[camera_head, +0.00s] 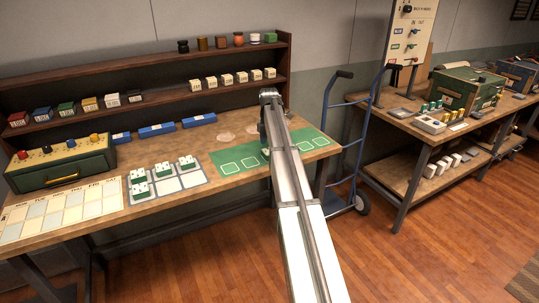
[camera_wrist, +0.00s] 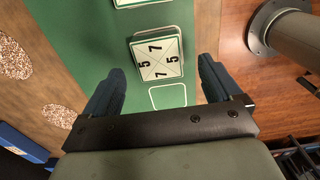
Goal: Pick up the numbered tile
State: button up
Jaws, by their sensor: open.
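My gripper (camera_wrist: 161,66) is open and empty. Its two dark blue fingers stand apart to the left and right of the tile's near end, with gaps on both sides. I cannot tell the height of the fingers above the mat. In the head view my arm covers part of the green mat (camera_head: 313,139), and this tile cannot be made out there.
Several green-sided, white-topped tiles (camera_head: 161,170) sit on a pale grid mat on the bench. Shelves (camera_head: 150,105) with small boxes stand behind. A green drawer box (camera_head: 62,165) is at left. A blue hand truck (camera_head: 352,130) stands right of the bench.

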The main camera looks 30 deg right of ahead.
jog(key=f, duration=0.3)
jog(key=shift+d+f, duration=0.2)
jog(key=shift+f, duration=0.1)
jog(key=c, duration=1.2)
jog(key=shift+c, duration=0.2)
